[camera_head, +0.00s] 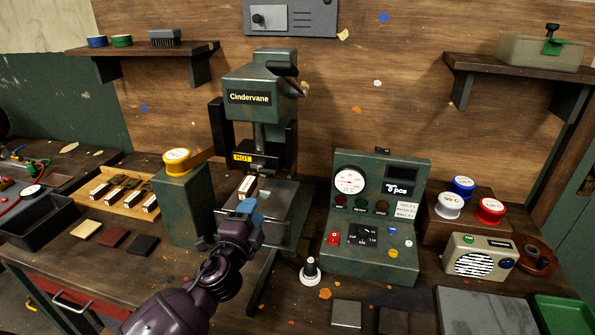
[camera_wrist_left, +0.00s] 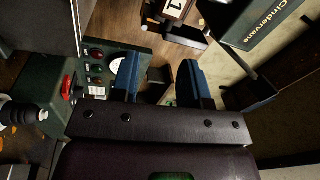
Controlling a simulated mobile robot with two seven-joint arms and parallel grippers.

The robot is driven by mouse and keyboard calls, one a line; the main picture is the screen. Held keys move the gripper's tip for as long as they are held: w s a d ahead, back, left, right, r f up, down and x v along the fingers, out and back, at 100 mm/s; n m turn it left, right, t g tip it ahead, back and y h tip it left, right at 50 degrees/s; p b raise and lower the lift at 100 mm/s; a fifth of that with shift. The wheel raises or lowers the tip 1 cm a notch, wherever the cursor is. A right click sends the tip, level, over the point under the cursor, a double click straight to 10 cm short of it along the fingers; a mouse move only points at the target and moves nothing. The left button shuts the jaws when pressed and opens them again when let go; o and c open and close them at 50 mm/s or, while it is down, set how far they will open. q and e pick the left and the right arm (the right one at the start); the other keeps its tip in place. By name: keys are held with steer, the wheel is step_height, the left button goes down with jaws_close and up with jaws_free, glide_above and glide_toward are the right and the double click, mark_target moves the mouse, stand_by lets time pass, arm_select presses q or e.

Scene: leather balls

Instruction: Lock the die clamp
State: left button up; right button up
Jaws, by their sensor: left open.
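The dark green Cindervane press (camera_head: 250,80) stands at the back centre, with a HOT label (camera_head: 243,158) low on its head. A white-faced die block (camera_head: 247,187) sits under the press head; a block marked 1 (camera_wrist_left: 175,9) shows at the top of the left wrist view. I cannot single out the die clamp for certain. My left gripper (camera_head: 243,211) is in front of the press, just below the die block in the picture. In the left wrist view its blue fingers (camera_wrist_left: 158,72) are apart, with nothing clearly held between them. My right gripper is not in view.
A green control box (camera_head: 375,262) with a gauge stands right of the press. A wooden die rack (camera_head: 115,215) lies farther left.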

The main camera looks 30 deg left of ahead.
mark_target(264, 170)
arm_select(q)
steer(key=w+a+r+m+p, duration=0.1)
steer(key=w+a+r+p, duration=0.1)
steer(key=w, duration=0.8)
steer(key=shift+w+r+m+y, duration=0.3)
steer(key=shift+w+r, duration=0.05)
steer(key=shift+r, duration=0.2)
steer(key=shift+a, duration=0.1)
jaws_close()
